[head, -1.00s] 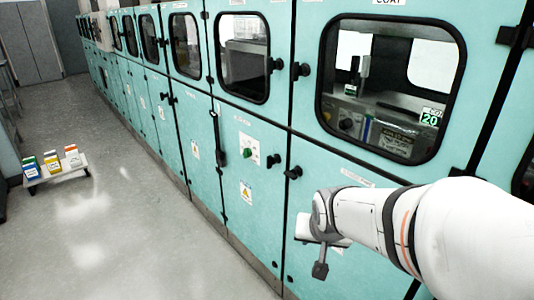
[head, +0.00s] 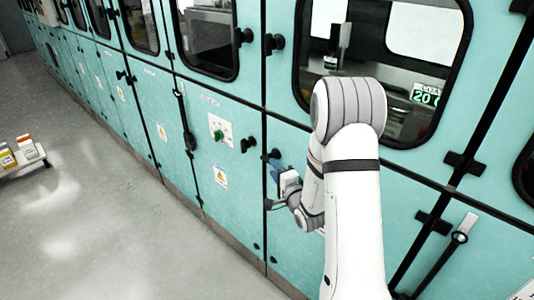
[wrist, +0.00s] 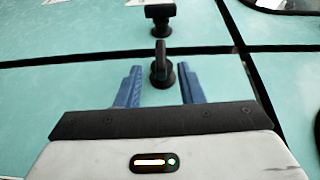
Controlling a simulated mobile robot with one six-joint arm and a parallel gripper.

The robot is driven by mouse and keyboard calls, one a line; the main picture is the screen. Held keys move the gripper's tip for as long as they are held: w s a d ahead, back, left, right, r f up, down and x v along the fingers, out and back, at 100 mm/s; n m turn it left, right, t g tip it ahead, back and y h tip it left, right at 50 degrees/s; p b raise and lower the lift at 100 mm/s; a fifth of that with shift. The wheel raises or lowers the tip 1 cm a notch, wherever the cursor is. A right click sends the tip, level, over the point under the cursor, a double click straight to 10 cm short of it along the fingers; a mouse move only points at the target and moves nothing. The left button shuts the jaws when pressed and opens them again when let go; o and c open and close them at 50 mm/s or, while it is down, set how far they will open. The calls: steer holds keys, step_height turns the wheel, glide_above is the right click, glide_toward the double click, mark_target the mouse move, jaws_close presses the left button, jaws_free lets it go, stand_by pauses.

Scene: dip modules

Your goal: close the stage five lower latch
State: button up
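A black latch (wrist: 161,70) sits on the teal cabinet front in the wrist view, beside a dark seam. Its handle points up in that view, towards the seam. My gripper (wrist: 159,76) is open, with one blue finger on each side of the latch; I cannot tell whether they touch it. In the head view my gripper (head: 276,168) is at the lower panel, and its fingers are by the same latch (head: 271,154), which is partly hidden. I cannot read any stage number.
Another black latch (wrist: 160,17) lies across the seam; it also shows in the head view (head: 248,145). A green knob (head: 218,136) and a warning label (head: 220,177) are farther left. Upper windows have black latches (head: 275,42). The floor (head: 110,230) is clear beside a small cart (head: 22,158).

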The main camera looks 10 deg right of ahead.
mark_target(264, 155)
steer(key=p+x, duration=0.1)
steer(key=x, duration=0.7)
steer(key=shift+d+p, duration=0.1)
steer(key=shift+p, duration=0.2)
steer(key=shift+r, duration=0.1)
steer(key=shift+c, duration=0.2)
jaws_close()
